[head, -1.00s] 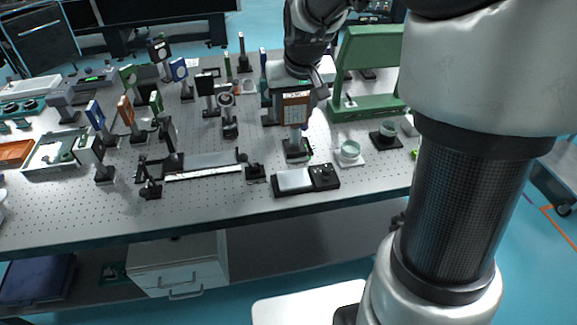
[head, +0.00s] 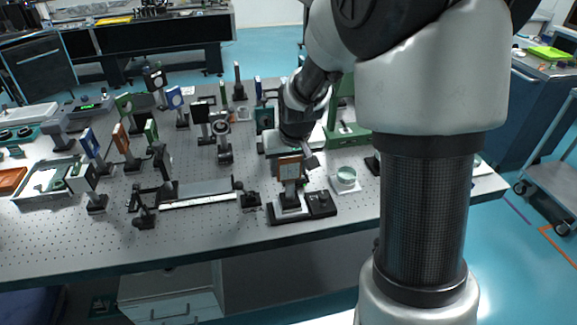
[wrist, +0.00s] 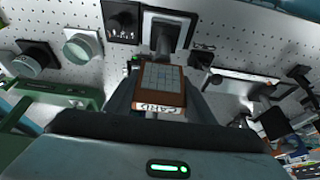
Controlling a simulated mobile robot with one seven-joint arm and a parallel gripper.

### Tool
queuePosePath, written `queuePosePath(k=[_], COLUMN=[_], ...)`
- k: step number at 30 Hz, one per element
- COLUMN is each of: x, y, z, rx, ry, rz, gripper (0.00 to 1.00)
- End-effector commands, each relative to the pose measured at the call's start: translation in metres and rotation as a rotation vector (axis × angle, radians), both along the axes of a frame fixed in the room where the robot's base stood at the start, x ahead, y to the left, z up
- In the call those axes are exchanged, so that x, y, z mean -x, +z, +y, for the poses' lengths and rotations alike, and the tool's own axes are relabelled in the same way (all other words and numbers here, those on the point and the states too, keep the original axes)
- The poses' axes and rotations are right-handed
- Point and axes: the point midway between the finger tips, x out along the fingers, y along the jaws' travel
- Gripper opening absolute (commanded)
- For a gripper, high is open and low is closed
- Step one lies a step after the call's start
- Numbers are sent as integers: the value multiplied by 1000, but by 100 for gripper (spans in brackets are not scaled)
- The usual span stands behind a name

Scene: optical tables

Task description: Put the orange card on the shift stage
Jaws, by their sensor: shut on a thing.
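The orange card (head: 290,169) is an upright orange-brown framed plate on a dark post with a flat base. My gripper (head: 292,157) is shut on it from above; in the wrist view the card (wrist: 160,85) sits between the fingers, with a "CARD" label on its edge. The shift stage (head: 321,204) is a low black block with a silver plate at its left and a knob at its right. The card's foot shows over the silver plate; I cannot tell whether it touches. The stage's knob end (wrist: 120,22) also shows in the wrist view.
A pale green round cup (head: 346,178) on a white pad stands right of the stage. A long rail with a white scale (head: 200,200) lies to the left. Several post-mounted plates stand behind and left. The table's front edge is close to the stage.

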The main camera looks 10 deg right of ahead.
Motion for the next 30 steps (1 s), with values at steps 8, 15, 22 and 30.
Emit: queuePosePath(k=[8,15,22,30], x=[0,0,1,20], y=[-3,-2,5,54], z=[0,0,0,0], rx=[0,0,0,0], ry=[0,0,0,0], rz=[0,0,-2,-7], gripper=[56,68,68,68])
